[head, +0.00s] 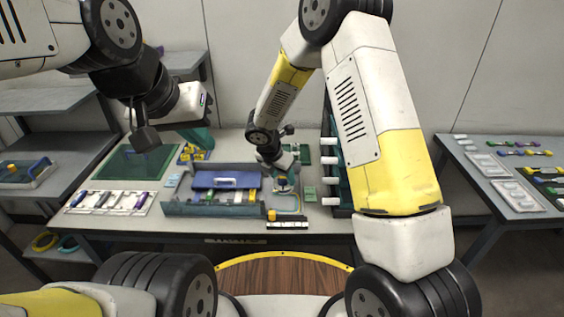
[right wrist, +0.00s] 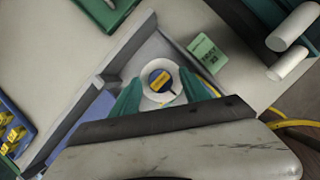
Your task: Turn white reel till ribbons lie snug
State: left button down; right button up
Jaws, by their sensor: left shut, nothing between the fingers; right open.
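The white reel (right wrist: 147,84) has a blue centre with a yellow label. It sits between the two teal fingers of my right gripper (right wrist: 160,92), which is open around it. Whether either finger touches the rim is unclear. In the head view the reel area (head: 284,184) is small, just below my right gripper (head: 287,168). A thin yellow strand (right wrist: 206,82) passes right of the reel. Ribbons wound on the reel are too small to make out. My left gripper (head: 202,138) is shut and empty, raised above the back left of the table.
A green labelled block (right wrist: 207,52) and white cylinders (right wrist: 291,27) lie to the right. A green mat (head: 132,163) and a parts tray (head: 110,202) are at the left.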

grip_shut()
jog(key=m, duration=0.2)
jog(key=m+g+h, duration=0.1)
jog(key=m, duration=0.2)
jog(key=shift+w+a+m+g, duration=0.1)
jog(key=shift+a+m+g, duration=0.05)
jog(key=shift+m+g, duration=0.15)
jog(key=m+g, duration=0.1)
jog(key=m, duration=0.1)
jog(key=m+g+h, duration=0.1)
jog(key=m, duration=0.2)
jog(key=shift+w+m, duration=0.2)
jog(key=shift+m, duration=0.1)
jog(key=m+g, duration=0.1)
jog(key=m, duration=0.1)
jog(key=m+g, duration=0.1)
jog(key=m, duration=0.2)
jog(key=shift+w, duration=0.15)
jog(key=m, duration=0.2)
jog(key=m+g+y, duration=0.1)
jog(key=m, duration=0.2)
jog(key=shift+w+y, duration=0.1)
jog(key=shift+y, duration=0.2)
jog(key=shift+m+g, duration=0.3)
jog(key=shift+m, duration=0.1)
